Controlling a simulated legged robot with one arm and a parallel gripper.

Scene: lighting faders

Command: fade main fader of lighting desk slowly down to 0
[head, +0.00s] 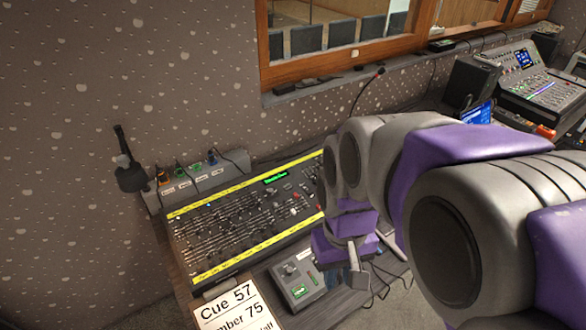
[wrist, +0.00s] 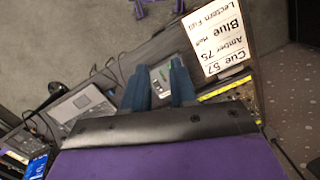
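The lighting desk (head: 205,271) is a dark board with yellow strips along two edges, rows of small faders and a green display. It stands against the wall, left of my arm. My gripper (wrist: 158,82) shows two blue fingers, apart and empty, in the wrist view. In the head view it is right of the desk's front corner, partly hidden by my arm. Part of the desk's yellow edge (wrist: 225,88) shows right of the fingers in the wrist view.
A small grey box (head: 298,283) with a knob and green display sits in front of the desk, close to my gripper. A cue sheet (head: 235,308) stands left of it. A gooseneck lamp (head: 368,88) rises behind. A second console (head: 545,92) stands far right.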

